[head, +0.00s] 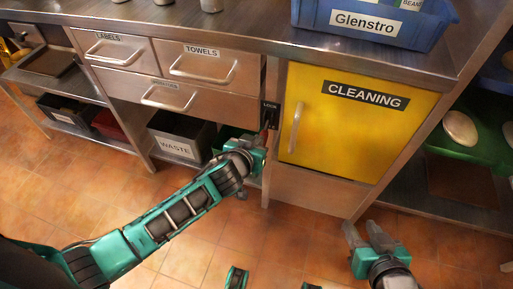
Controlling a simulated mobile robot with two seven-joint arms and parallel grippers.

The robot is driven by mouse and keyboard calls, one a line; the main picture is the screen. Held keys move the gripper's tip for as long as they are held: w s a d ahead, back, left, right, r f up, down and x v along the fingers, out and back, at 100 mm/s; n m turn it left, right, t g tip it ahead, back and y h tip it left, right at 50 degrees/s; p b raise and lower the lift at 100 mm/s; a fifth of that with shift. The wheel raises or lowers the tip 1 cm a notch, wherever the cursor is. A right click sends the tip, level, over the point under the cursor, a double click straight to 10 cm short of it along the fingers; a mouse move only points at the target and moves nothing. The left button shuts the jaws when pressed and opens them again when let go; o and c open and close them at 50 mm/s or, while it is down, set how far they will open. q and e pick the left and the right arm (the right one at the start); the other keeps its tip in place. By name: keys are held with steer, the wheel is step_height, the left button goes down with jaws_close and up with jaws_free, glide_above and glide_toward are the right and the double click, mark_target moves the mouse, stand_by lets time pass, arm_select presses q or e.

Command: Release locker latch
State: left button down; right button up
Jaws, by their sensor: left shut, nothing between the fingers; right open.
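The locker is a yellow cabinet door (350,130) labelled CLEANING, with a vertical metal handle (295,128) on its left side. The door looks closed. On the post left of it is a small black latch plate (270,106) with a LOCK label. My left gripper (266,134) is shut at the lower part of this plate, with nothing visibly held. A small reddish part shows at its fingertips; I cannot tell whether they touch the latch. The gripper partly hides the plate's lower end. My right gripper (352,236) is open and empty, low in front of the locker's lower right corner.
Drawers labelled LABELS (112,48) and TOWELS (197,66) stand left of the post. A WASTE bin (180,138) is below them. A blue Glenstro crate (375,22) sits on the steel counter above.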

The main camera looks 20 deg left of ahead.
arm_select(q)
step_height(320, 180, down, 2)
steer(key=t+b, duration=0.2)
steer(key=b, duration=0.4)
steer(key=shift+f, duration=0.1)
arm_select(e)
step_height(320, 180, down, 7)
steer(key=shift+a+r, duration=0.15)
steer(key=shift+a, duration=0.1)
arm_select(q)
steer(key=shift+t, duration=0.3)
arm_select(e)
steer(key=shift+w+a+r, duration=0.1)
steer(key=shift+r, duration=0.05)
